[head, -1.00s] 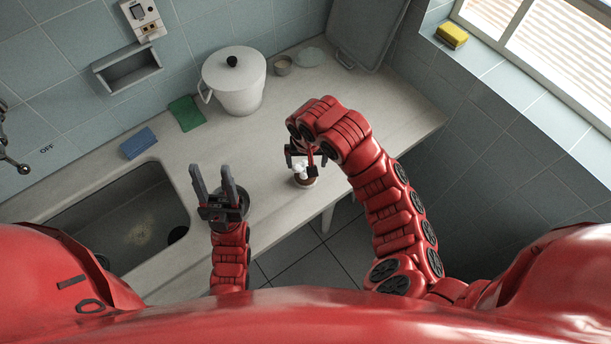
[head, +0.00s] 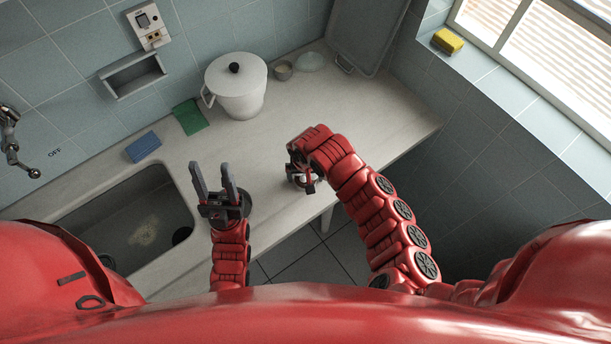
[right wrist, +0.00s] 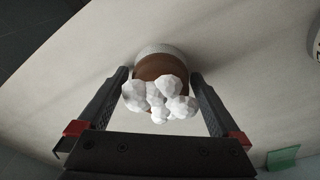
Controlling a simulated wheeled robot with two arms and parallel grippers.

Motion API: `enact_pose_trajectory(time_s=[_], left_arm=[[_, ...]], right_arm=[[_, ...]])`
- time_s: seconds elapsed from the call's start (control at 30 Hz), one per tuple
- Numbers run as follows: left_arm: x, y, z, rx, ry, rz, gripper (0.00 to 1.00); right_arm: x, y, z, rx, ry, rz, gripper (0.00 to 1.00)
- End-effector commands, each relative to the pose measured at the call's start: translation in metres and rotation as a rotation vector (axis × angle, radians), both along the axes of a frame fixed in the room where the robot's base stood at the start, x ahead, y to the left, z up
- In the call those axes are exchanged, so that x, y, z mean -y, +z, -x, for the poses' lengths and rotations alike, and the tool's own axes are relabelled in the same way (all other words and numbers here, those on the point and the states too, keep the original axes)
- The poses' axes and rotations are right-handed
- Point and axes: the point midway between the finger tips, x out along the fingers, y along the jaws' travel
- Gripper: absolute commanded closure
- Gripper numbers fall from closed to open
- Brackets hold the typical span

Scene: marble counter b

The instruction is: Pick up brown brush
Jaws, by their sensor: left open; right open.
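The brown brush stands on the counter. In the right wrist view it is a round brown body (right wrist: 158,66) with a pale grey rim at its far end and lumpy white tufts facing the camera. My right gripper (right wrist: 161,78) is open, with one finger on each side of the brush and small gaps showing. In the head view the right gripper (head: 302,171) is low over the brush and mostly hides it. My left gripper (head: 211,168) is open and empty, its fingers pointing up near the sink's right side.
A sink (head: 75,220) lies at the left. A white lidded pot (head: 236,95), a green cloth (head: 190,117) and a blue sponge (head: 143,146) stand along the back. A small cup (head: 283,70) is beyond the pot. The counter between pot and right gripper is clear.

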Motion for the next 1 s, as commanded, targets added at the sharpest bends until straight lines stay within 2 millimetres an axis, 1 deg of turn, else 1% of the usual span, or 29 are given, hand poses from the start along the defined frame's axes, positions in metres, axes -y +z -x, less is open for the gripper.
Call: enact_pose_trajectory(time_s=[0.03, 0.07, 0.1, 0.17, 0.2, 0.27, 0.3, 0.43, 0.47, 0.77, 0.87, 1.0], left_arm=[[0.0, 0.0, 0.0, 0.0, 0.0, 0.0, 0.5], [0.0, 0.0, 0.0, 0.0, 0.0, 0.0, 0.5], [0.0, 0.0, 0.0, 0.0, 0.0, 0.0, 0.5], [0.0, 0.0, 0.0, 0.0, 0.0, 0.0, 0.5], [0.0, 0.0, 0.0, 0.0, 0.0, 0.0, 0.5], [0.0, 0.0, 0.0, 0.0, 0.0, 0.0, 0.5], [0.0, 0.0, 0.0, 0.0, 0.0, 0.0, 0.5], [0.0, 0.0, 0.0, 0.0, 0.0, 0.0, 0.5], [0.0, 0.0, 0.0, 0.0, 0.0, 0.0, 0.5], [0.0, -0.001, 0.0, 0.0, 0.0, 0.0, 0.5], [0.0, -0.004, 0.0, 0.0, 0.0, 0.0, 0.5], [0.0, -0.011, 0.0, 0.0, 0.0, 0.0, 0.5]], right_arm=[[0.0, 0.0, 0.0, 0.0, 0.0, 0.0, 0.02], [0.0, 0.0, 0.0, 0.0, 0.0, 0.0, 0.07], [0.0, 0.0, 0.0, 0.0, 0.0, 0.0, 0.14], [0.0, 0.0, 0.0, 0.0, -0.001, -0.001, 0.25], [0.0, 0.0, 0.0, 0.0, -0.001, 0.0, 0.32], [0.0, 0.0, 0.0, 0.0, -0.001, -0.001, 0.43], [0.0, 0.0, 0.0, 0.0, -0.001, -0.001, 0.5], [0.0, 0.0, 0.0, 0.0, -0.001, -0.001, 0.74], [0.0, 0.0, 0.0, 0.0, -0.001, -0.001, 0.76], [0.0, 0.001, 0.0, 0.001, -0.001, -0.002, 0.76], [-0.001, 0.004, -0.001, 0.002, -0.002, -0.003, 0.76], [0.0, 0.014, -0.002, 0.005, -0.001, -0.004, 0.76]])
